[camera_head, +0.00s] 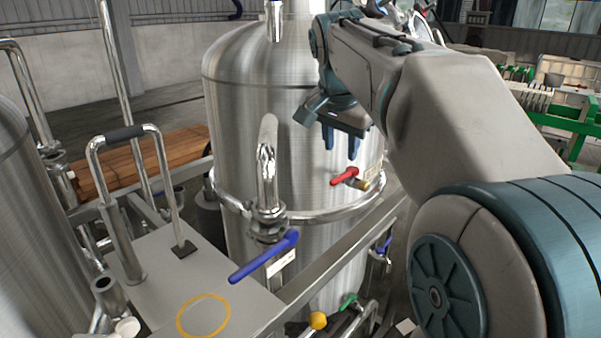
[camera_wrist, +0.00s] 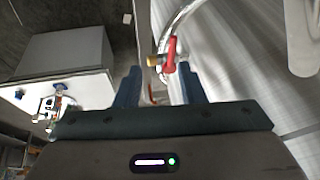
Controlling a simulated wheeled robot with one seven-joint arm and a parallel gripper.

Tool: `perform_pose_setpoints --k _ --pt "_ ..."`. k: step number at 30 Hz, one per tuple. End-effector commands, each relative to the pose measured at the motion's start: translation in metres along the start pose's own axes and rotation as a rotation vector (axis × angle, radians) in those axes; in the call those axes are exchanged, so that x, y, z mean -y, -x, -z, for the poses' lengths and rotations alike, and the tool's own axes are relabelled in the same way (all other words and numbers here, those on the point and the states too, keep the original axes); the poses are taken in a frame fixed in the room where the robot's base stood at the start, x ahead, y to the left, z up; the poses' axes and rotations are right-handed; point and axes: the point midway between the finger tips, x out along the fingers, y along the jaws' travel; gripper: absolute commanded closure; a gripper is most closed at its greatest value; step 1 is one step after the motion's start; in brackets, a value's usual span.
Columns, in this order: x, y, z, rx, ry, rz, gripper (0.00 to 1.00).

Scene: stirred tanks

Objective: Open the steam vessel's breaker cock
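A steel vessel (camera_head: 235,130) stands in the middle of the head view. A small cock with a red lever (camera_head: 344,176) and a brass end (camera_head: 362,186) sits on its right side, with a tan tag (camera_head: 371,171) beside it, too small to read. My gripper (camera_head: 341,147) points down just above the red lever, its two blue fingers apart with nothing between them. In the wrist view, the red lever (camera_wrist: 170,54) and brass end (camera_wrist: 153,60) lie just beyond the fingertips (camera_wrist: 160,72), roughly in line with the gap. I see no contact.
A blue-handled valve (camera_head: 264,257) with a white tag stands at the vessel's front. A second blue handle (camera_head: 383,245), a green handle (camera_head: 348,301) and a yellow knob (camera_head: 318,320) are lower. A steel rail (camera_head: 335,246) crosses in front of the vessel. A green rack is far right.

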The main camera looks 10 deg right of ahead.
Motion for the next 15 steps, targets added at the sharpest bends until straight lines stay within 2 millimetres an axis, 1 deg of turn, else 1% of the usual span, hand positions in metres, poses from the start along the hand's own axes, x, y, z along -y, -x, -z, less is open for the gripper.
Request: perform_pose_setpoints --k 1,3,6,9,11,14,15 --pt "0.004 0.0 0.01 -0.009 -0.043 -0.004 0.64" --pt "0.007 0.003 0.019 -0.019 -0.089 -0.007 0.64" --pt "0.011 0.005 0.026 -0.026 -0.129 -0.01 0.64" --pt "0.013 0.004 0.028 -0.028 -0.142 -0.01 0.64" --pt "0.013 -0.001 0.027 -0.026 -0.141 -0.011 0.64" --pt "0.015 -0.015 0.025 -0.024 -0.136 -0.011 0.64" --pt "0.015 -0.023 0.025 -0.023 -0.134 -0.011 0.64"
